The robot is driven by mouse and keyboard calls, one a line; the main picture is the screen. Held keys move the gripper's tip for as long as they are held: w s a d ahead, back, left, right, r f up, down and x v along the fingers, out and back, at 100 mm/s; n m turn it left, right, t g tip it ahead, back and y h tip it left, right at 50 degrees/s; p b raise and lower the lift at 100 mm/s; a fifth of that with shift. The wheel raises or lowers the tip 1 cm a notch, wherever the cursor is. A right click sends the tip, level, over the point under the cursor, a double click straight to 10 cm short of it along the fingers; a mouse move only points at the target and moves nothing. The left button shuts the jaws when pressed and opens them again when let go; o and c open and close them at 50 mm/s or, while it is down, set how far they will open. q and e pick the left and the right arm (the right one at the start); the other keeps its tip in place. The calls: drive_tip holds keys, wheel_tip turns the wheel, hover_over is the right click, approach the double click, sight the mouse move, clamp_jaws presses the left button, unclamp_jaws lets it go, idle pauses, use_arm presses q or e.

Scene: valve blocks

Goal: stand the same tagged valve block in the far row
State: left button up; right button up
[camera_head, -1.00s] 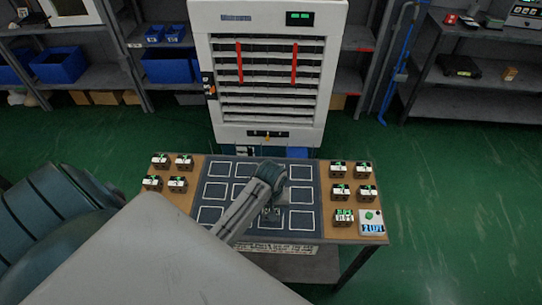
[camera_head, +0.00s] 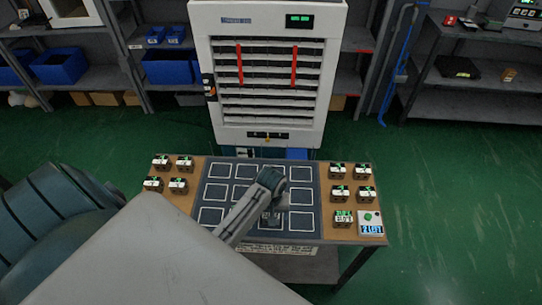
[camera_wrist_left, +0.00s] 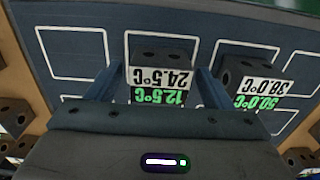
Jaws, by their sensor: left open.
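A dark valve block (camera_wrist_left: 160,57) with a white 24.5°C and green 12.5°C tag sits in an outlined square of the dark mat (camera_head: 231,207), in the row nearest me. My left gripper (camera_wrist_left: 161,82) is open, with one finger on each side of this block; contact cannot be told. In the head view the left gripper (camera_head: 271,214) is over the near part of the mat, and its wrist hides part of the far row. A second block (camera_wrist_left: 252,66), tagged 38.0°C and 50.0°C, stands right of it in the left wrist view. My right gripper is not in view.
Wooden side panels (camera_head: 355,210) carry several more tagged blocks, left and right. A small box with a display (camera_head: 371,223) stands at the near right corner. A tall slatted cabinet (camera_head: 268,140) stands behind the table. The visible far-row squares (camera_head: 220,171) are empty.

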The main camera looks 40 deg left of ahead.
use_arm(q)
wheel_tip(320, 180, up, 9)
drive_tip(key=b, duration=0.3)
drive_tip(key=shift+w, duration=0.1)
wheel_tip(320, 180, up, 3)
drive_tip(key=shift+r+p, duration=0.1)
drive_tip(key=shift+p, duration=0.65)
